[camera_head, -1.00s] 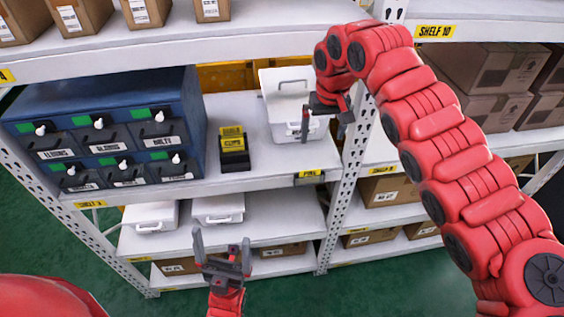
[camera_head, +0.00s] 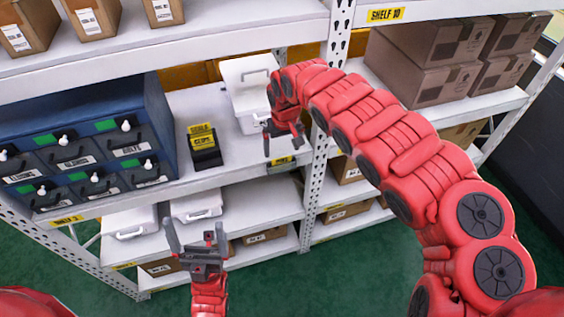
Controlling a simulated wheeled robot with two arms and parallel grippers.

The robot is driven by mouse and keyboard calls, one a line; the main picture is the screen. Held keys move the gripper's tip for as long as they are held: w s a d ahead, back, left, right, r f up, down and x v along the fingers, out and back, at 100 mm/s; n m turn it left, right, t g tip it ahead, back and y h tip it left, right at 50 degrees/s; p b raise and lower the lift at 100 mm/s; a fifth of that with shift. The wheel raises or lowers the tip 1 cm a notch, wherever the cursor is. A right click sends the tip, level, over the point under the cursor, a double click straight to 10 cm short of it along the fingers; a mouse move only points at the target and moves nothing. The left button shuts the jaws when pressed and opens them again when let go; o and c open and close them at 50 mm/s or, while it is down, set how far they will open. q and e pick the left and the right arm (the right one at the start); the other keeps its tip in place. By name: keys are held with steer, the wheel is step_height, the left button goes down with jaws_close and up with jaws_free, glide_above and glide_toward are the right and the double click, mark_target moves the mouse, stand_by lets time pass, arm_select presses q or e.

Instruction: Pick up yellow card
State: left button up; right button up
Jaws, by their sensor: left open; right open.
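Yellow cards (camera_head: 202,142) stand in a small black holder (camera_head: 206,160) on the middle shelf, between the blue drawer cabinet and a white bin. The lettering on the cards is too small to read surely. My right gripper (camera_head: 283,143) is open and empty, to the right of the holder and apart from it, in front of the white bin's lower right side. My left gripper (camera_head: 196,236) is open with its fingers upward, low in the view, in front of the lower shelves and below the holder. Nothing is between its fingers.
The blue drawer cabinet (camera_head: 85,125) stands left of the holder. The white bin (camera_head: 246,85) with its raised lid stands to the right. A perforated white post (camera_head: 318,185) divides the shelving. Bare shelf (camera_head: 240,160) lies around the holder's front and right.

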mark_target(282, 158)
steer(key=f+p, duration=0.1)
steer(key=f, duration=0.1)
steer(key=f+p, duration=0.1)
steer(key=f, duration=0.1)
steer(key=shift+w+a+f, duration=0.1)
steer(key=shift+w, duration=0.3)
steer(key=shift+w+f, duration=0.15)
steer(key=shift+f, duration=0.25)
steer(key=c, duration=1.5)
steer(key=shift+c, duration=0.2)
steer(key=shift+r, duration=0.15)
